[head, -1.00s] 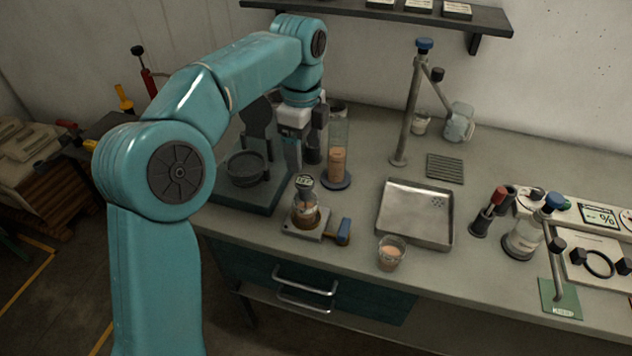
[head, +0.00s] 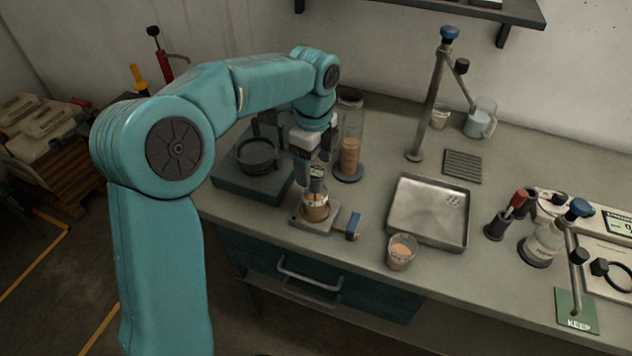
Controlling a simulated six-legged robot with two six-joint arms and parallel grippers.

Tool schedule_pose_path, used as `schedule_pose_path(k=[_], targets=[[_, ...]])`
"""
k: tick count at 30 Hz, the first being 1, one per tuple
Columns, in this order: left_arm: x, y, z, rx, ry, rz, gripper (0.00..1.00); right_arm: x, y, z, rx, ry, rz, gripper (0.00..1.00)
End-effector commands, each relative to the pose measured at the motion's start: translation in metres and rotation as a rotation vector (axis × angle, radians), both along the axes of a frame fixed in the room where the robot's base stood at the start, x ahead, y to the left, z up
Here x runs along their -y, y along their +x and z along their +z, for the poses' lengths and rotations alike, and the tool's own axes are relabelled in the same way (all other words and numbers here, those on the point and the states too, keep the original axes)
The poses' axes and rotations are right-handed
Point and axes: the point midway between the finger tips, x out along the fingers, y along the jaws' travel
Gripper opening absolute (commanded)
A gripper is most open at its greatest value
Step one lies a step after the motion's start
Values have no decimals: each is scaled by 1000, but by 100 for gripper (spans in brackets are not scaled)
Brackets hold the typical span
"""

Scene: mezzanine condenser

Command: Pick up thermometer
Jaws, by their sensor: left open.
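The thermometer (head: 316,173) has a small display head and stands in a glass beaker (head: 316,208) of brownish liquid. The beaker sits on a small grey plate (head: 299,221) with a blue-ended knob, near the front of the bench. My left gripper (head: 313,165) points down right at the thermometer's head, with its jaws open. The fingers partly cover the head, and I cannot tell whether they touch it. My right gripper is not in view.
A tall cylinder (head: 350,150) stands close behind my gripper. A dark dish apparatus (head: 257,155) is to its left. A cup of pinkish liquid (head: 401,253) and an empty metal tray (head: 428,212) are to the right. A tall post (head: 428,105) rises behind the tray.

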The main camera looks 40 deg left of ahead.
Motion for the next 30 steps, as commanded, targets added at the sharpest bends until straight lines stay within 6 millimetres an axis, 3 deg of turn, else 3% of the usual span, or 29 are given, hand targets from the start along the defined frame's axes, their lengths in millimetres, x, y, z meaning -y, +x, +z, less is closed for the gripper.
schedule_pose_path(k=[9,18,19,20,24,25,30], targets=[[2,4,-45,-5,0,0,78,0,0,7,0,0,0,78],[2,5,-53,-1,0,0,78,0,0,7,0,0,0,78],[2,5,-53,-1,0,0,75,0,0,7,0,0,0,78],[2,5,-53,-1,0,0,65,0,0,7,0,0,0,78],[2,5,-52,-1,0,0,19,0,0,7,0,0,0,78],[2,5,-52,-1,0,0,15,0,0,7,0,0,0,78],[2,5,-52,-1,0,0,15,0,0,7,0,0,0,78]])
